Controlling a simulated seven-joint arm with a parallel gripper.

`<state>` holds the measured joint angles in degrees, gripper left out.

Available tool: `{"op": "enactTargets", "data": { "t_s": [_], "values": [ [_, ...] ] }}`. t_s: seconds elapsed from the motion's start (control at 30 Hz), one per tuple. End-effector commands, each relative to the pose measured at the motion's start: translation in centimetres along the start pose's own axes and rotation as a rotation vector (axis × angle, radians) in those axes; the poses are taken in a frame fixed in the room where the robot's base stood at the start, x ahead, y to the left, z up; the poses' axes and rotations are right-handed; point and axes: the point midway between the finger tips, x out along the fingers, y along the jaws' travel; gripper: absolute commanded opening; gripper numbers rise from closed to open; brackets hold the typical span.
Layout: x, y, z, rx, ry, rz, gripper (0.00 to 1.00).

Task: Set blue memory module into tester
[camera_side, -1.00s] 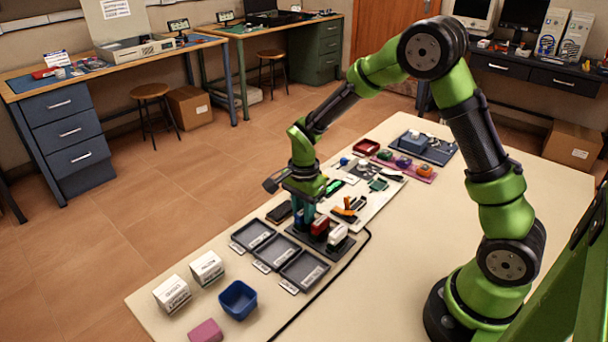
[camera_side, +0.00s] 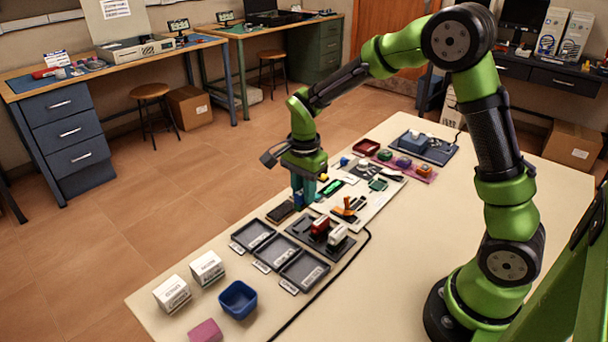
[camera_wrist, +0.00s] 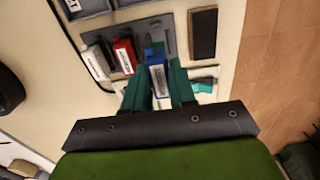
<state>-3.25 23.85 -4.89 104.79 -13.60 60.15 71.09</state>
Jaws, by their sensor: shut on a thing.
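My gripper (camera_side: 303,198) is shut on the blue memory module, raised near the far side of the dark grey holder (camera_side: 300,234). In the wrist view, the blue module (camera_wrist: 158,78), with a white label, sits between the teal fingers of my gripper (camera_wrist: 160,88). In the side view the fingers largely hide it. A red module (camera_side: 319,226) and a white module (camera_side: 338,235) stand upright in the holder; its left part looks empty. A blue box-like device (camera_side: 411,142) sits on a dark board at the far end. I cannot tell for sure whether it is the tester.
Three grey trays (camera_side: 318,263) lie in front of the holder. A dark flat block (camera_side: 279,212) lies left of it. The right tabletop is mostly clear.

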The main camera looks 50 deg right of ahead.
Motion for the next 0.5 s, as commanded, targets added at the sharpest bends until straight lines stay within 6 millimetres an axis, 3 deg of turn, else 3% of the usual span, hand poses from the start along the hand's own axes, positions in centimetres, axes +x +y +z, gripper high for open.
{"op": "enactTargets", "data": {
  "t_s": [0.33, 0.37, 0.5],
  "values": [
    [-0.44, 0.01, 0.01, -0.001, 0.001, 0.000, 0.01],
    [-0.43, 0.01, 0.01, -0.001, 0.001, 0.000, 0.20],
    [-0.43, 0.01, 0.01, -0.001, 0.000, 0.000, 0.03]
  ]
}}
